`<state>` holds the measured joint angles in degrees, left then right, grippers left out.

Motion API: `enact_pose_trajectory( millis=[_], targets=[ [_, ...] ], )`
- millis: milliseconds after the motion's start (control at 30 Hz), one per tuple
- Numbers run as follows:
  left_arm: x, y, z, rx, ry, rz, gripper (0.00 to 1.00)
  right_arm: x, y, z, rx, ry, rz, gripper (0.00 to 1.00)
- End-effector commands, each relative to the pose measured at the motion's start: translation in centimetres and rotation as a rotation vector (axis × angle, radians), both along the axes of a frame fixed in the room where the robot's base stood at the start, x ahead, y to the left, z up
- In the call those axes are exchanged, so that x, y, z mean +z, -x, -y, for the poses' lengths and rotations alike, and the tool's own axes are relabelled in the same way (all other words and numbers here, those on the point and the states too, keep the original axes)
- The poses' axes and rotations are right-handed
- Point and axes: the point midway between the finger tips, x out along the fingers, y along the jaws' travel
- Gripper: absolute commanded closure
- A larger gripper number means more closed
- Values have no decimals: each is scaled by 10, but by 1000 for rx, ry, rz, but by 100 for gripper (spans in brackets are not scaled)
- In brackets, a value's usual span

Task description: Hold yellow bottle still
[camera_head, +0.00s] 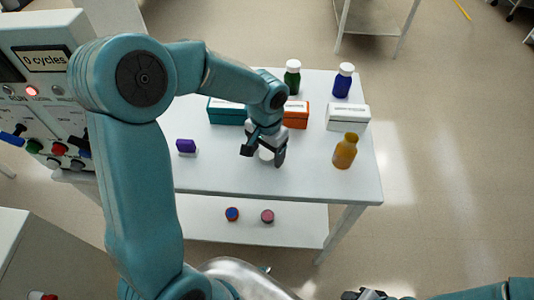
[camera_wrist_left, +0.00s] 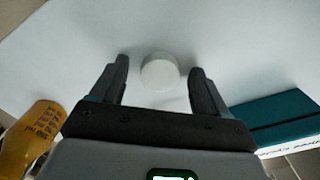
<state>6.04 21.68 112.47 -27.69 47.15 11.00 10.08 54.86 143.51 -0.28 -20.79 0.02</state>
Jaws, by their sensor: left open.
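The yellow bottle (camera_head: 345,151), amber with a cap of similar colour, stands upright on the white table near its right front. It also shows at the lower left of the left wrist view (camera_wrist_left: 30,138), cut off by the frame edge. My left gripper (camera_head: 264,159) is open, pointing down over the table, to the left of the bottle and apart from it. In the left wrist view, a white round piece (camera_wrist_left: 160,72) lies between the fingertips (camera_wrist_left: 159,75), with gaps on both sides. A small part of my right gripper (camera_head: 365,294) shows at the bottom edge; its jaws are unclear.
Behind stand a green bottle (camera_head: 292,77), a blue bottle (camera_head: 343,80), a teal box (camera_head: 226,111), an orange box (camera_head: 296,114) and a white box (camera_head: 348,117). A purple item (camera_head: 186,146) lies left. Two small caps rest on the lower shelf (camera_head: 300,222). A control panel (camera_head: 40,90) stands left.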

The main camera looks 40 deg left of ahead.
Motion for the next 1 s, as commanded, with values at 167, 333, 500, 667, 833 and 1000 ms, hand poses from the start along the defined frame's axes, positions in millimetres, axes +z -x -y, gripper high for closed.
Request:
enact_pose_trajectory(
  millis=[167, 333, 500, 667, 833, 1000],
  targets=[
    [0, 0, 0, 0, 0, 0, 54, 0, 0, 0, 0, 0, 0, 57],
    [0, 0, 0, 0, 0, 0, 84, 0, 0, 0, 0, 0, 0, 57],
    [1, 0, 0, 0, 0, 0, 84, 0, 0, 0, 0, 0, 0, 57],
    [6, -1, 0, 0, -1, 2, 84, 0, 0, 0, 0, 0, 0, 57],
    [27, -1, 0, 0, -1, 5, 84, 2, 0, 0, 0, 0, 0, 57],
    [70, -2, 0, 0, -1, 8, 84, 4, 0, 0, 0, 0, 0, 57]
  ],
)
